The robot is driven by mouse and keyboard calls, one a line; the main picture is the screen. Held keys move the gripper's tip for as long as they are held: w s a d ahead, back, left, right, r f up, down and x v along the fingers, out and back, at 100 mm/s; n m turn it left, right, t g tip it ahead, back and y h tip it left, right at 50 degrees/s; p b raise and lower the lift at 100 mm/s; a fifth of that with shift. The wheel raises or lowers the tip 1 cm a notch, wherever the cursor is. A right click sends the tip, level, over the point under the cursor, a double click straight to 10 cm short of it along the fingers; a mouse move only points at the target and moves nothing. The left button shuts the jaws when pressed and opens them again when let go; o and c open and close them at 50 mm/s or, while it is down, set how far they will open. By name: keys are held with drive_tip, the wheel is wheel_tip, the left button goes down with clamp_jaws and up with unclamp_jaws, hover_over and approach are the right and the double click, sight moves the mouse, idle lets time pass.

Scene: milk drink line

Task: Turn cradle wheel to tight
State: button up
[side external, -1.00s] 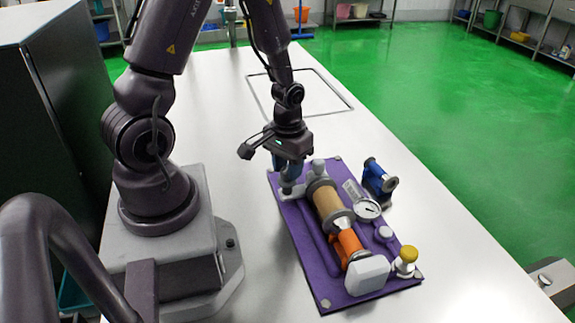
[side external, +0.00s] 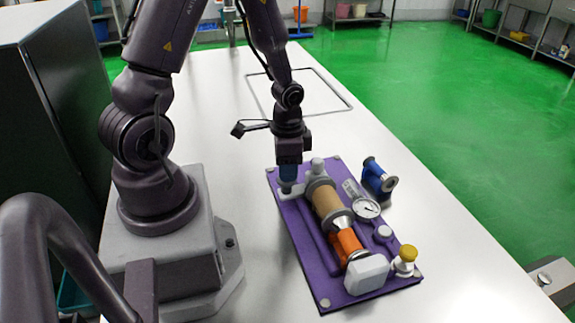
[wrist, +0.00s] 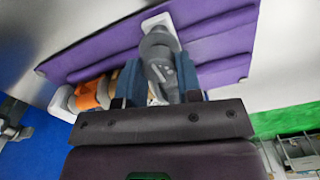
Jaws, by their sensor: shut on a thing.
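The cradle wheel (wrist: 160,55) is a grey knob-like part in the wrist view, with a dark mark on its face. My gripper (wrist: 160,80) has its two blue fingers on either side of it, shut on it. In the side view my gripper (side external: 288,180) points straight down at the far left corner of the purple board (side external: 312,262). There the fingers mostly hide the wheel, and a pale grey base (side external: 292,195) shows below them. Beside it on the board lies a tan cylinder (side external: 328,202) with grey end rings, joined to an orange section (side external: 346,244).
A dial gauge (side external: 367,209) and a yellow-topped knob (side external: 406,255) sit on the board's right side. A white block (side external: 367,274) is at its near end. A blue device (side external: 378,178) stands just off the board's right edge. The table behind is clear.

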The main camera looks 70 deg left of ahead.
drive_tip(key=shift+m, duration=0.4)
drive_tip(key=o, duration=0.9)
drive_tip(key=shift+o, duration=0.2)
wheel_tip(320, 180, up, 13)
idle(0.4)
drive_tip(key=s+d+r+n+t, duration=0.1)
drive_tip(key=s+d+r+t, duration=0.1)
drive_tip(key=d+r, duration=0.3)
drive_tip(key=s+d+r+n+t, duration=0.2)
drive_tip(key=s+d+r+t, duration=0.1)
drive_tip(key=d+r, duration=0.3)
wheel_tip(320, 180, up, 2)
drive_tip(key=shift+d+t, duration=0.15)
drive_tip(key=shift+t, duration=0.15)
